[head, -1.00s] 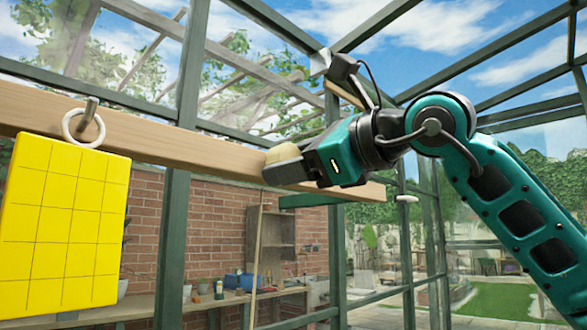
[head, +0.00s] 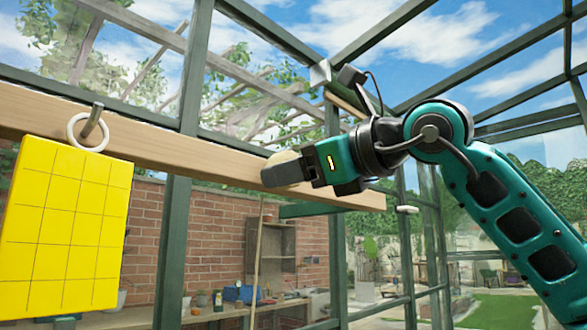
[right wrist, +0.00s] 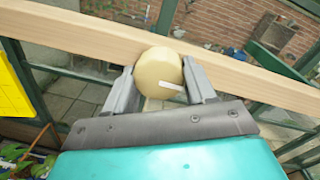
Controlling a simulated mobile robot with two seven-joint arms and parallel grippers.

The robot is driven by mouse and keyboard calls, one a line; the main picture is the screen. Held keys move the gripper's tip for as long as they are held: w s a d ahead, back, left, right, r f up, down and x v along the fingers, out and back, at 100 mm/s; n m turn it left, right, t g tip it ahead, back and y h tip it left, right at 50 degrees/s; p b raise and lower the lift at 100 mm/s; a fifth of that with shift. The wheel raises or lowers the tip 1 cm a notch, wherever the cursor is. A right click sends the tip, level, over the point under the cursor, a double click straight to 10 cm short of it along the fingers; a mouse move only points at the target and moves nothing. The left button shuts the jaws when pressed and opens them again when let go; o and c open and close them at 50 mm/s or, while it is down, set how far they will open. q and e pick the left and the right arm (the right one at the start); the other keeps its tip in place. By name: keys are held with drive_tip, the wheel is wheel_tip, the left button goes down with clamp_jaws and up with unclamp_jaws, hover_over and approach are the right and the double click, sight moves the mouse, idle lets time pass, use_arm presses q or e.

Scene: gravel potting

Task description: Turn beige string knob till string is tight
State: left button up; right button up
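The beige string knob (right wrist: 158,75) is round and sits at the wooden beam (right wrist: 230,68), with a small white mark on its face. In the right wrist view it lies between the two grey fingers of my right gripper (right wrist: 160,88), which appear to press on its sides. In the head view the right gripper (head: 285,170) covers most of the knob (head: 284,157); only its upper edge shows. A thin beige string or cord (head: 257,255) hangs below the beam near the gripper; I cannot tell how tight it is. My left gripper is not in view.
A yellow gridded block (head: 62,225) hangs by a white ring (head: 88,132) from a hook on the beam at left. Green greenhouse posts (head: 180,210) stand behind. A workbench (head: 215,314) with pots and a brick wall are farther back.

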drive_tip(key=o, duration=0.4)
drive_tip(key=shift+o, duration=0.2)
drive_tip(key=v, duration=1.3)
